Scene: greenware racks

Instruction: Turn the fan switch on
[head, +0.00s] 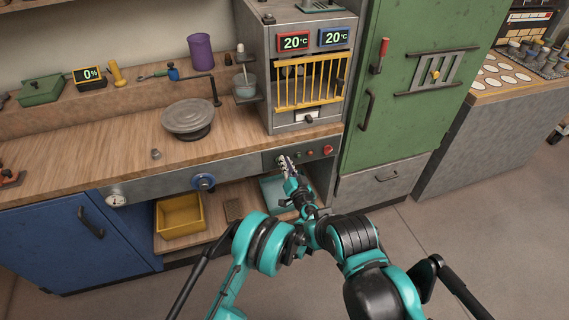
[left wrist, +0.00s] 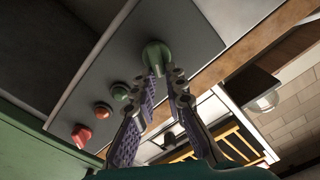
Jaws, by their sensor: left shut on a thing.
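A steel control panel (head: 270,160) runs along the front edge of the bench, below the oven-like cabinet. In the left wrist view a round green knob (left wrist: 155,54) is at the far end of the panel (left wrist: 110,65). My left gripper (head: 284,161), also seen in the left wrist view (left wrist: 164,76), is shut on this green knob, one finger on each side. No label shows which control is the fan switch. Beside the knob are a small green button (left wrist: 120,91), an orange-red button (left wrist: 102,110) and a red knob (left wrist: 82,135). My right gripper is out of view.
The steel cabinet (head: 283,42) above has a yellow barred door (head: 310,82) and two displays reading 20°C. A tall green cabinet (head: 405,85) stands to the right. The floor in front is clear.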

